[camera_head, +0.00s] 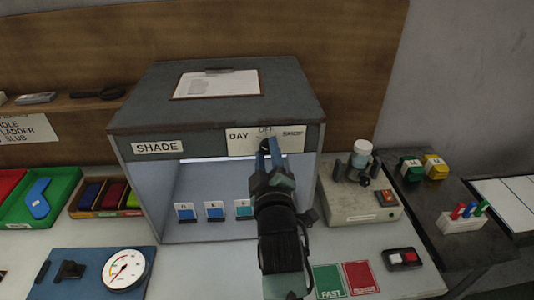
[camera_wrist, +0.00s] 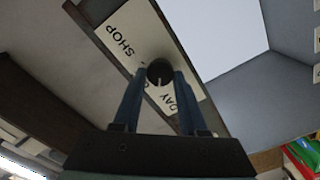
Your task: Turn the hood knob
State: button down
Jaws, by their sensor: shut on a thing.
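The hood (camera_head: 222,122) is a dark grey box with an open, lit front, marked SHADE. A cream label plate (camera_head: 294,141) on its front edge reads DAY, OFF and SHOP. The black knob (camera_wrist: 159,72) sits at the middle of this plate, between the words in the wrist view. My gripper (camera_head: 268,148) reaches up to the plate from below, its two blue fingers on either side of the knob and shut on it. In the wrist view the fingers (camera_wrist: 156,82) flank the round knob. In the head view the fingers mostly hide the knob.
Several small labelled cards (camera_head: 215,211) stand inside the hood. A beige device (camera_head: 352,207) with an orange switch is close to the right of my arm. A round gauge (camera_head: 126,269) and a green tray (camera_head: 62,190) are at left. A clipboard (camera_head: 216,84) lies on top.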

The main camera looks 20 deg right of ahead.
jog(key=shift+c, duration=2.3)
grip_release()
jog(key=b+v, duration=0.3)
jog(key=v, duration=1)
